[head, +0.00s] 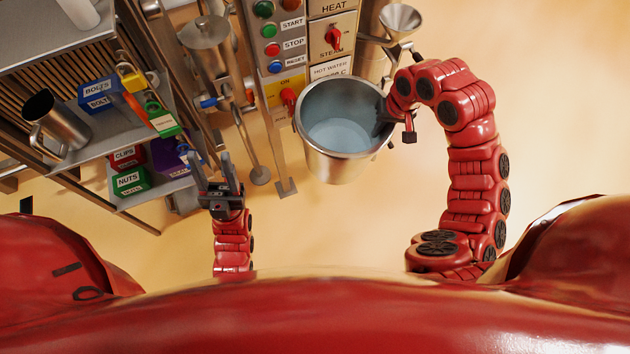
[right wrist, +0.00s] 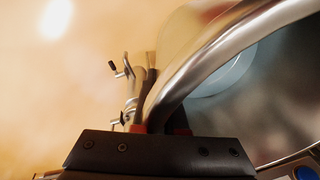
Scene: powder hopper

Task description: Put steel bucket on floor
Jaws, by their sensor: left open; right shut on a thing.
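The steel bucket (head: 335,165) is in the middle of the head view, open end towards the camera, with a pale blue-grey inside. My right gripper (head: 386,118) is shut on the right side of its rim. In the right wrist view the curved rim (right wrist: 215,50) runs up from between the fingers of my right gripper (right wrist: 155,125). Whether the bucket touches anything below is hidden. My left gripper (head: 222,170) is open and empty, to the left of the bucket and apart from it.
A control panel (head: 290,65) with buttons and a red valve stands behind the bucket. A shelf (head: 115,140) at left holds several coloured boxes and a metal jug (head: 58,125). A metal funnel (head: 400,20) is at the back right. The tan floor (head: 565,110) at right is clear.

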